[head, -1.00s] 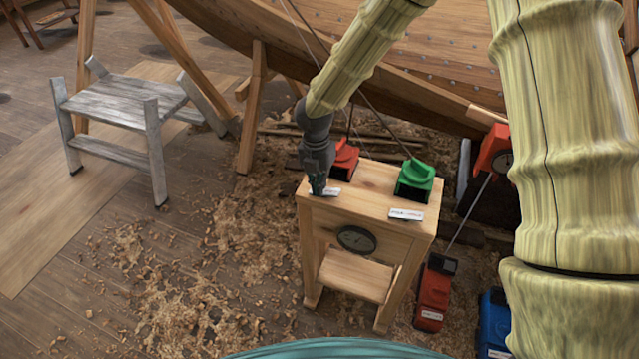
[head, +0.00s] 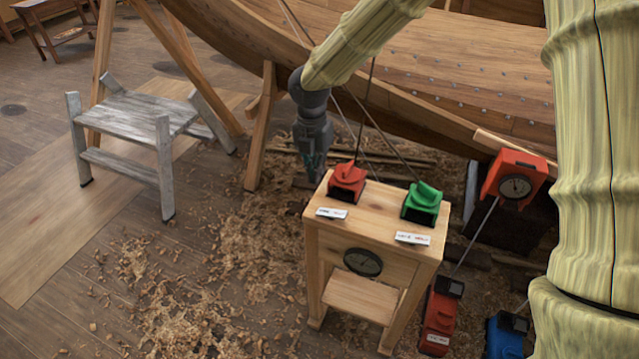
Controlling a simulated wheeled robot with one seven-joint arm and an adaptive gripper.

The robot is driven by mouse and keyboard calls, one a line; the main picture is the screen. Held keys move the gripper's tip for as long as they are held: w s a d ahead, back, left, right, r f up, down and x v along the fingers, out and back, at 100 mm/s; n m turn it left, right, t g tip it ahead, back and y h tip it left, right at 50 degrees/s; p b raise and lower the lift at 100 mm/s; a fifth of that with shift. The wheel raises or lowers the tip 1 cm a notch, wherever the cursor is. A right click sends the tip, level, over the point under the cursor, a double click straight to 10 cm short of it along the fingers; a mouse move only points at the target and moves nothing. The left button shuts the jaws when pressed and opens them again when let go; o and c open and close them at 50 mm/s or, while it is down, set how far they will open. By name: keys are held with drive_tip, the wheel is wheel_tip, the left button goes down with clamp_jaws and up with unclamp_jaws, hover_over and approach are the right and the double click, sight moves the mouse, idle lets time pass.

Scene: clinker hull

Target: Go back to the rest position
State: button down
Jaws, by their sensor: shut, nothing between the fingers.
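My gripper (head: 314,170) points down at the far left corner of a small wooden stand, beyond its top. It is shut and empty, and its fingertips are partly hidden behind the stand's corner. The wooden stand (head: 377,214) bears a red device (head: 347,180) at the left and a green device (head: 422,203) at the right. My gripper is apart from both, to the left of the red one.
A grey wooden step stool (head: 135,120) stands at the left. The planked hull (head: 450,80) and its props rise behind. A red gauge box (head: 514,177), a red unit (head: 438,312) and a blue unit (head: 505,337) lie to the right. Shavings cover the floor.

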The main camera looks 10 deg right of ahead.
drive_tip(key=shift+r, duration=0.4)
drive_tip(key=shift+f, duration=0.1)
